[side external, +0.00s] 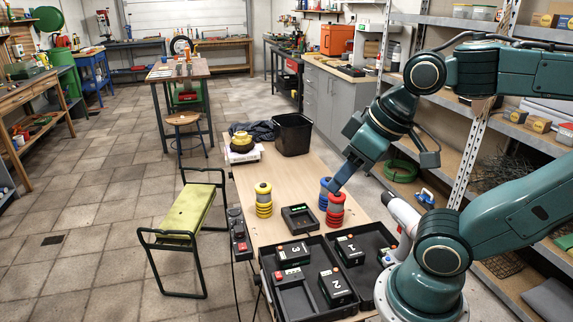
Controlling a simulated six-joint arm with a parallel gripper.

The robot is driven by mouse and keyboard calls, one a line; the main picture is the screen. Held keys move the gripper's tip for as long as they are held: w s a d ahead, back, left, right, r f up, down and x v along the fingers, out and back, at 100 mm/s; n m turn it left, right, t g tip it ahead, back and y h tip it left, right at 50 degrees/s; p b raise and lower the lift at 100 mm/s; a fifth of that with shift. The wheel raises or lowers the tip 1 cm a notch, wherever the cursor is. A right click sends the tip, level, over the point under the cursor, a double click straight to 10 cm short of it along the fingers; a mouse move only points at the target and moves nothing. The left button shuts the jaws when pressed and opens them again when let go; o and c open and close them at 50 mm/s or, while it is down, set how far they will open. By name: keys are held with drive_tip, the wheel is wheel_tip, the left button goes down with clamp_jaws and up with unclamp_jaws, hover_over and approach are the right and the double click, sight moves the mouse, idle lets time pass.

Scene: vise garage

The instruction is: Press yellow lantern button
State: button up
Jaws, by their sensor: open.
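The yellow lantern (263,208) stands upright on the wooden workbench (280,180), with dark bands and a pale top. Its button is too small to make out. A blue lantern (323,197) and a red lantern (335,216) stand close together to its right. My gripper (333,188) points down and left, with its tip at the tops of the blue and red lanterns. It partly covers the blue one, and I cannot tell whether it touches either. It is open, with no object visible in it, and is well to the right of the yellow lantern.
A dark device with a green display (299,218) sits between the lanterns. Black trays (318,312) with numbered modules are at the front. A black bin (293,134) and a scale (243,153) with a yellow item are at the back. The mid-bench is clear.

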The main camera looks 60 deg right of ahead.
clamp_jaws()
idle(1.4)
